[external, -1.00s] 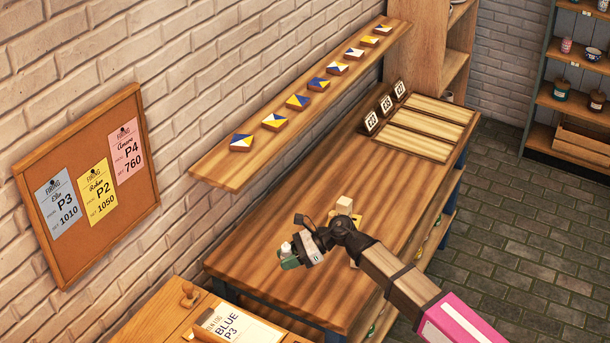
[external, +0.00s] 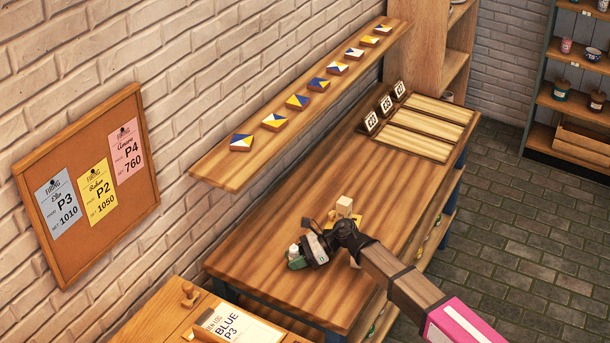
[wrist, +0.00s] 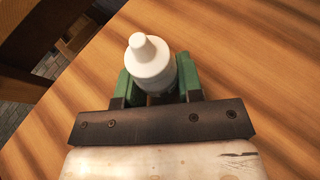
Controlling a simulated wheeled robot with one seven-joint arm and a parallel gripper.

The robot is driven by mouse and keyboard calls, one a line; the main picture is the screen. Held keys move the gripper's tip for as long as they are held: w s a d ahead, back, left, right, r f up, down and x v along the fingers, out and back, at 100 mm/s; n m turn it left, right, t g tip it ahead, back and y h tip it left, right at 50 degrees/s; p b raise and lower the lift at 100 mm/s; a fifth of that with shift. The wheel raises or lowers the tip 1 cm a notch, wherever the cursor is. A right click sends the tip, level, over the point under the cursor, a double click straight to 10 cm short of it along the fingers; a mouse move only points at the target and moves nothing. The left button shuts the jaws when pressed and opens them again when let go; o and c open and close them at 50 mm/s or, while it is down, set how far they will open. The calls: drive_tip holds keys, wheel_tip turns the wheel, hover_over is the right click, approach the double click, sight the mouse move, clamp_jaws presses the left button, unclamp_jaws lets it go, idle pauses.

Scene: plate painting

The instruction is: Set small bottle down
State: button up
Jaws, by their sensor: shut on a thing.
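The small bottle (wrist: 150,68) is white with a narrow nozzle tip. In the wrist view it stands between the green fingers of my gripper (wrist: 155,85), which are shut on it from both sides. In the external view, my gripper (external: 299,256) is low over the near-left part of the wooden table (external: 270,282), and only a bit of the white bottle top shows above the fingers. The bottle looks about upright. Its base is hidden, so I cannot tell whether it touches the table.
A board with slots and cards (external: 418,133) lies at the table's far end. A wall shelf (external: 216,176) with several painted tiles runs above.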

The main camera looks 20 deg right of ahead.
drive_tip(key=shift+f, duration=0.1)
drive_tip(key=o, duration=0.9)
drive_tip(key=shift+d, duration=0.1)
drive_tip(key=v, duration=1.2)
